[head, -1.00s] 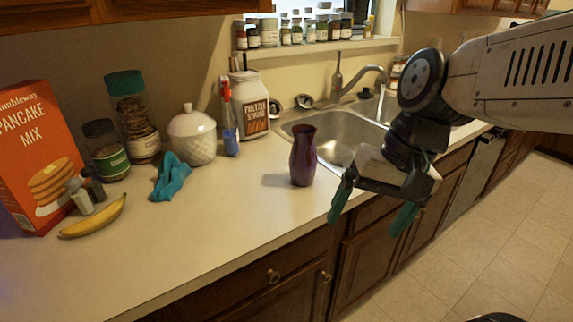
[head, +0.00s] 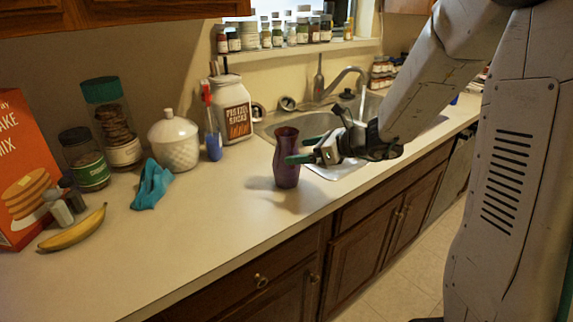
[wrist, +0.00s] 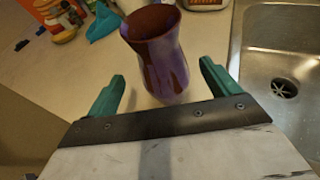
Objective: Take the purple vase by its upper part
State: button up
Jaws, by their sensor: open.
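The purple vase (head: 287,168) stands upright on the counter, just left of the sink's front corner, in the head view. In the wrist view the vase (wrist: 160,62) is ahead of my gripper, with its open mouth toward the camera. My gripper (head: 300,150) reaches in from the right at the height of the vase's upper half. Its green fingers (wrist: 160,82) are open, one to each side of the vase in the wrist view. One finger overlaps the vase's front in the head view. I cannot tell whether any finger touches it.
The sink (head: 330,124) lies right behind the vase. A banana (head: 72,230) lies farther left. The counter before the vase is clear.

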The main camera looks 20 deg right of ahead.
aim_at(286, 154)
jog(key=x, duration=0.6)
jog(key=shift+d+f, duration=0.15)
jog(key=c, duration=1.3)
